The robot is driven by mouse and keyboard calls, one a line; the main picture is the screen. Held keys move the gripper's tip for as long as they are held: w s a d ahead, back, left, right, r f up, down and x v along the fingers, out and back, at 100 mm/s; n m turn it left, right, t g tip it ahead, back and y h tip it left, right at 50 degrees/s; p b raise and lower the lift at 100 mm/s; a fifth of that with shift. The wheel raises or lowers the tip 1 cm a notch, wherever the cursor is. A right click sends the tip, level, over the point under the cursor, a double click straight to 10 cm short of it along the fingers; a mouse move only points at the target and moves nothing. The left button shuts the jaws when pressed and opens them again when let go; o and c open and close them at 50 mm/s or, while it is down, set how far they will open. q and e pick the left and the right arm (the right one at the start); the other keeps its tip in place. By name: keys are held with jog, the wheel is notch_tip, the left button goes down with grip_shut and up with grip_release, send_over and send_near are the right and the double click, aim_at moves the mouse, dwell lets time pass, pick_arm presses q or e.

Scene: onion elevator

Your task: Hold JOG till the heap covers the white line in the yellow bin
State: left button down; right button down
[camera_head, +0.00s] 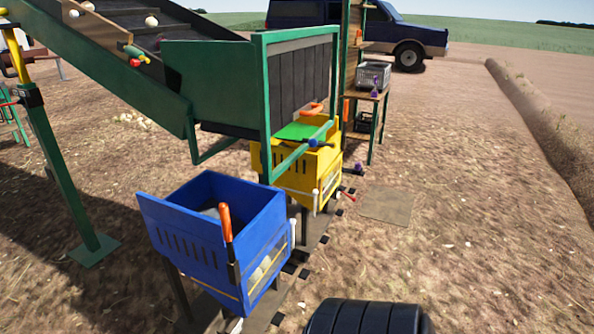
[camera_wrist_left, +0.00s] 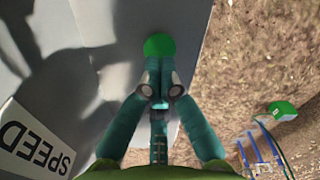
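In the left wrist view, my left gripper (camera_wrist_left: 158,64) has its fingers together with nothing between them. The tips are at the lower edge of a round green button (camera_wrist_left: 159,45) on a grey panel (camera_wrist_left: 112,20); I cannot tell whether they press it. No JOG label is readable. In the head view, the yellow bin (camera_head: 326,172) stands below the conveyor's outlet, partly hidden by the green frame. A green plate (camera_head: 297,131) lies at its top. I cannot make out the heap or the white line inside. My right gripper is in neither view.
A SPEED label (camera_wrist_left: 36,138) is on the panel. The blue bin (camera_head: 200,240) stands in front of the yellow bin. The sloping conveyor (camera_head: 95,60) carries a few onions (camera_head: 151,21). A grey crate (camera_head: 373,74) sits on a stand behind. Open ground (camera_head: 450,240) lies right.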

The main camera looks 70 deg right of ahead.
pick_arm(q)
jog(key=shift+f, duration=0.15)
jog(key=shift+f+b, duration=1.2)
jog(key=shift+f, duration=0.1)
jog(key=shift+r, duration=0.15)
dwell(0.3)
notch_tip(320, 180, up, 7)
jog(key=p, duration=0.4)
jog(key=shift+p, duration=0.35)
